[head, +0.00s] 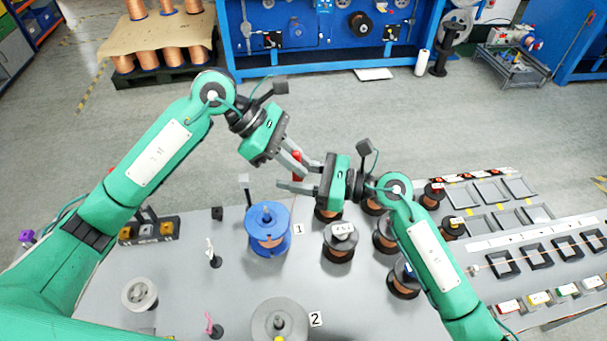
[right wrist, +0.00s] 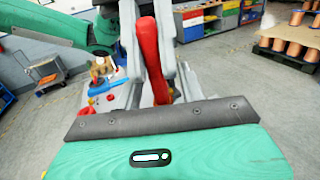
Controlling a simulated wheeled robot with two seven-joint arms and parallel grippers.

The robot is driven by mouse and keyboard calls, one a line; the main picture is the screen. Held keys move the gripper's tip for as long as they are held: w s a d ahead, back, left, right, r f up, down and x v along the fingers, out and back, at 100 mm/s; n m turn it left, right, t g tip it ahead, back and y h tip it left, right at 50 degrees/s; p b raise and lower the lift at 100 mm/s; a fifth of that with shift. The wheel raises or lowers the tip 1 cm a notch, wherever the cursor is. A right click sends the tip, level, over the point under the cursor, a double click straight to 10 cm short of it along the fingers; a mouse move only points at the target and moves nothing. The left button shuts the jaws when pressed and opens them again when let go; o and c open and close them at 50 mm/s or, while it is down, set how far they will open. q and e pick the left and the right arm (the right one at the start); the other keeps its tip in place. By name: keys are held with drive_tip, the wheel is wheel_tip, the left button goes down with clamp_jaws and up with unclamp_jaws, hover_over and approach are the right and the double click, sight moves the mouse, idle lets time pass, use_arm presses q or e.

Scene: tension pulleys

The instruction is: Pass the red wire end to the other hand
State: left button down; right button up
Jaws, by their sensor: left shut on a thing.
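The red wire end (head: 297,165) is a small red rod held in the air above the table's back edge. My left gripper (head: 293,160) is shut on it, coming from the upper left. My right gripper (head: 300,178) comes from the right with its fingers apart around the red wire end. In the right wrist view the red wire end (right wrist: 152,60) stands tall between the fingers, with a visible gap beside it, so my right gripper is open. The exact contact of the left fingertips is partly hidden there.
The blue spool (head: 268,230) marked 1 and the grey spool (head: 280,322) marked 2 stand on the grey table (head: 185,290) below. Several dark spools, one being (head: 340,242), stand under my right arm. Small posts with white (head: 211,250) and pink (head: 210,323) tips stand left.

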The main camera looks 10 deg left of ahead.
clamp_jaws()
use_arm(q)
drive_tip(key=c, duration=1.3)
unclamp_jaws()
drive_tip(key=shift+c, duration=0.2)
